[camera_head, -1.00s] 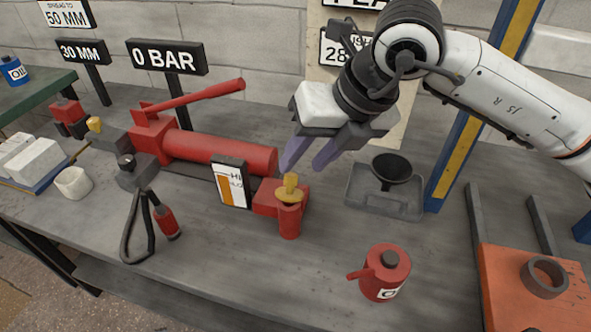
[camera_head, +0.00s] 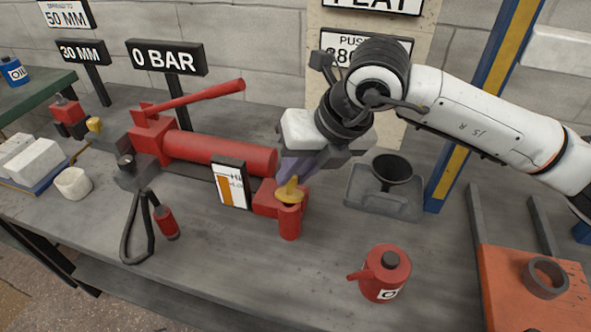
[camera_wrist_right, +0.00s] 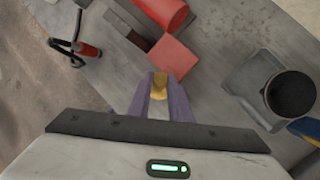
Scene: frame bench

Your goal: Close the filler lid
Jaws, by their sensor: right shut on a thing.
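The filler lid (camera_head: 289,192) is a yellow cap with an upright tab, on top of the red filler neck (camera_head: 289,222) at the right end of the red pump. My right gripper (camera_head: 291,178) has come down from above and is shut on the lid's tab. In the right wrist view the yellow lid (camera_wrist_right: 159,87) sits between the two purple fingers (camera_wrist_right: 160,96). The lid looks slightly tilted, and its seat on the neck is partly hidden by the fingers. My left gripper is not in view.
The red pump cylinder (camera_head: 220,152) with its lever handle (camera_head: 200,95) lies left of the filler. A level sign (camera_head: 230,184) stands just left of the neck. A red oil can (camera_head: 384,274) stands front right, and a grey tray (camera_head: 365,203) holds a black funnel (camera_head: 392,170).

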